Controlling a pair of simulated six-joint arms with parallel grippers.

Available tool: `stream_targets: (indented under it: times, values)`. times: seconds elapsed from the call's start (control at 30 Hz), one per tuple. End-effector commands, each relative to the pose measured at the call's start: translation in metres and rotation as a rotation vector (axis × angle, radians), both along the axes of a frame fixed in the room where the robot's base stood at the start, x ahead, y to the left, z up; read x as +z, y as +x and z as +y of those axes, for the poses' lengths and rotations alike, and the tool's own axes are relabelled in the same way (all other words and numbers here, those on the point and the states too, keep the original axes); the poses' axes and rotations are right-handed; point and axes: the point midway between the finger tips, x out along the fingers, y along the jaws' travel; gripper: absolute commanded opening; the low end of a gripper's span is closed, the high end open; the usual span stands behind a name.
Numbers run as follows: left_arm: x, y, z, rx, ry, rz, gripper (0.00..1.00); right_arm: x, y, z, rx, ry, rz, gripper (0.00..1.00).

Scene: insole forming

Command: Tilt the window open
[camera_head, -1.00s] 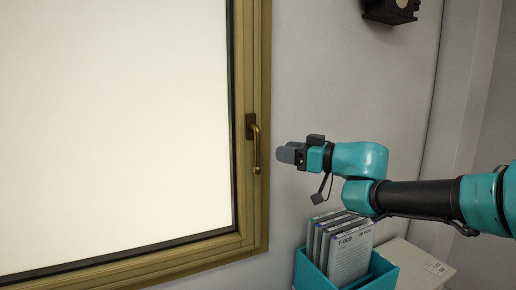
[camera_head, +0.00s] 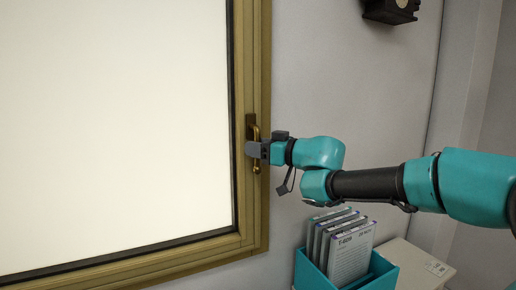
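The window (camera_head: 115,120) is a large bright pane in a brown-gold frame (camera_head: 255,60) at the left; its sash sits flush in the frame. Its brass handle (camera_head: 253,132) is on the right side of the sash and points straight down. My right gripper (camera_head: 253,149) is at the handle's middle, with its fingers overlapping the grip; the handle's lower end shows below them. I cannot tell from this side whether the fingers are closed on it. My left gripper is not in view.
A teal box (camera_head: 312,272) with several upright cases (camera_head: 350,257) stands below my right arm. A pale box (camera_head: 415,265) is beside it. A dark device (camera_head: 390,10) is on the wall at the top. The wall between window and devices is clear.

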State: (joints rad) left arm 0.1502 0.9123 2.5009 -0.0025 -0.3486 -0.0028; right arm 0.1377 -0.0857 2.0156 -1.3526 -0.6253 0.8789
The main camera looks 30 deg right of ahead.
Motion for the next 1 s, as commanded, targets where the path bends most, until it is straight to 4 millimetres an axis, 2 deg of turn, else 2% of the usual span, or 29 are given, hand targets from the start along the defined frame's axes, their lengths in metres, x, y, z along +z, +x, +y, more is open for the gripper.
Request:
stream_targets:
  times: [0.03,0.43,0.83,1.0]
  values:
    - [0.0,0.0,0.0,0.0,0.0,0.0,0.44,0.0,-0.0001,0.0,0.0,0.0,0.0,0.37]
    - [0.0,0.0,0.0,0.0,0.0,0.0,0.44,-0.0001,-0.0003,-0.0001,0.0,0.0,0.0,0.0]
    - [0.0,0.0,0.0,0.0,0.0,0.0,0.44,-0.0002,0.0004,0.0013,0.003,0.003,0.001,0.0]
    - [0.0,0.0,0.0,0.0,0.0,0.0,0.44,-0.0002,0.0049,0.0098,0.016,0.02,-0.001,0.0]
